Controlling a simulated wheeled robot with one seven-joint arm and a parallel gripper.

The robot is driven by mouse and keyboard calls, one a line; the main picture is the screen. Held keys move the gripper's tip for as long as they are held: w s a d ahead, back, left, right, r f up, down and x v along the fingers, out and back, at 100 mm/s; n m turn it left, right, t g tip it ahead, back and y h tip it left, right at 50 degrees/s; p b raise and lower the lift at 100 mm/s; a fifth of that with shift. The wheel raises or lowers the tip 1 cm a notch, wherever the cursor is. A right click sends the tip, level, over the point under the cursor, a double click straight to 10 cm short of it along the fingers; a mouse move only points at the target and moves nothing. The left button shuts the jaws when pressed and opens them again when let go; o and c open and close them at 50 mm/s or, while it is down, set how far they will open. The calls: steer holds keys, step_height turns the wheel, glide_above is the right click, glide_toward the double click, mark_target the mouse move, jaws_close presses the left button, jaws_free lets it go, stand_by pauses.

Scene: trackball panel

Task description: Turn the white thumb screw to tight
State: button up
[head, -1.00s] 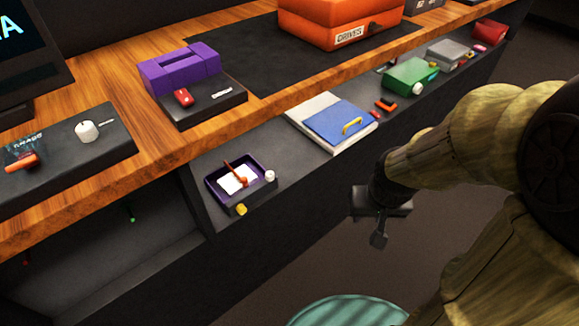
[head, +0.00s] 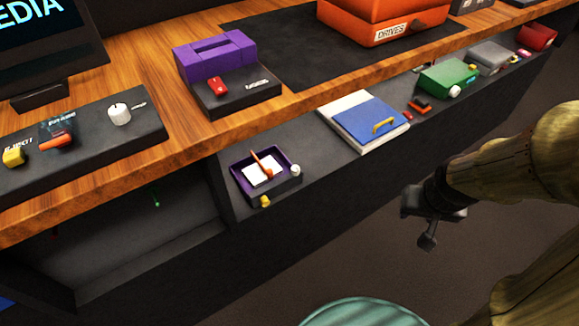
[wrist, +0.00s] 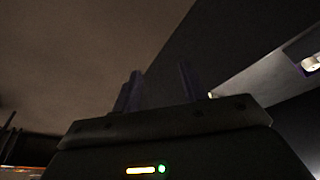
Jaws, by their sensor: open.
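Three white knobs show in the head view, and I cannot tell which is the thumb screw. One white knob (head: 119,114) stands on the black desktop panel (head: 88,150) at left. Another small white knob (head: 295,170) sits at the right corner of the purple-lined tray (head: 240,184) on the lower shelf. A third white knob (head: 455,91) is on the green box (head: 440,77). My gripper (head: 428,241) hangs in free air in front of the shelf, right of the tray, touching nothing. In the wrist view its fingers (wrist: 158,90) are apart and empty; a pale knob (wrist: 310,64) shows at the right edge.
A blue binder (head: 365,125) lies on the lower shelf, with small boxes farther right. A purple block (head: 214,58) and an orange drives case (head: 365,20) stand on the wooden desktop. The floor before the shelf is open, except for a teal striped round thing (head: 355,313) at the bottom.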

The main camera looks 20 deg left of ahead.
steer(key=w+a+n+t+y+p, duration=0.1)
steer(key=w+a+n+t+y, duration=0.25)
steer(key=w, duration=0.85)
steer(key=w+a+n+t+y+p, duration=0.25)
steer(key=w+n, duration=0.25)
steer(key=w, duration=0.7)
steer(key=n+g+y+p, duration=0.2)
steer(key=n+g+y, duration=0.95)
steer(key=g, duration=0.35)
glide_toward(295, 170)
steer(key=v, duration=0.6)
steer(key=shift+w+a+r+n, duration=0.1)
steer(key=shift+w+a+n, duration=0.1)
steer(key=shift+n, duration=0.2)
steer(key=b+x, duration=0.2)
steer(key=x, duration=1.5)
steer(key=shift+a, duration=0.2)
